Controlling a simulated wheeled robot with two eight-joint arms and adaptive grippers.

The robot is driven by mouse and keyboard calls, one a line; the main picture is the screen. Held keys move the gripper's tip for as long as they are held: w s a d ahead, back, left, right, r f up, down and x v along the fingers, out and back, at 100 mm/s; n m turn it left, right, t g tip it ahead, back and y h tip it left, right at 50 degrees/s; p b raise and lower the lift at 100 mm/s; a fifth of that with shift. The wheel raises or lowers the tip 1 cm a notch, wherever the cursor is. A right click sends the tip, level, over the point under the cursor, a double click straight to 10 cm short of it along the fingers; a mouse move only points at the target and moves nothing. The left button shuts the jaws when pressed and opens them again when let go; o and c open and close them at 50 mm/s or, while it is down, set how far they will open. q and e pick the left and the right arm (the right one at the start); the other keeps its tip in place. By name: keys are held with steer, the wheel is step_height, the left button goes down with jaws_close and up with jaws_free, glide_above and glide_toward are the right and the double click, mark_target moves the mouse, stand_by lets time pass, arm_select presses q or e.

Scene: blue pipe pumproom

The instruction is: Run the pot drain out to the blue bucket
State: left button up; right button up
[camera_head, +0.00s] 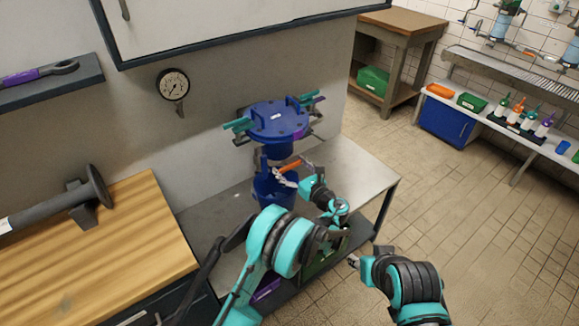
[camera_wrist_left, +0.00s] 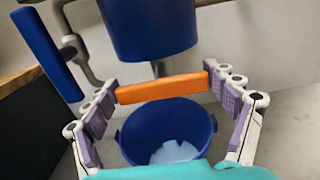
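The blue pot (camera_head: 278,122) with its bolted lid stands against the wall above the bench. The blue bucket (camera_head: 268,190) is below it; in the left wrist view the bucket (camera_wrist_left: 125,137) shows a pale blue patch inside. An orange drain handle (camera_head: 289,166) sits between pot and bucket. My left gripper (camera_head: 283,178) is at this handle. In the left wrist view its fingers are spread wide, with the orange handle (camera_wrist_left: 160,88) lying across the gap, its ends close to the purple pads; contact is unclear. My right gripper (camera_head: 353,261) is apart at lower right, its fingers too small to judge.
The grey bench (camera_head: 345,165) has clear room right of the bucket. A gauge (camera_head: 173,85) hangs on the wall. A wooden worktop (camera_head: 100,240) is at left, a cabinet (camera_head: 230,25) overhead. The tiled floor at right is open.

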arm_select(q)
steer(key=shift+n, duration=0.4)
steer(key=n, duration=0.6)
steer(key=shift+s+a, duration=0.1)
stand_by(0.5)
steer(key=o, duration=1)
steer(key=v, duration=0.7)
steer(key=shift+s, duration=0.2)
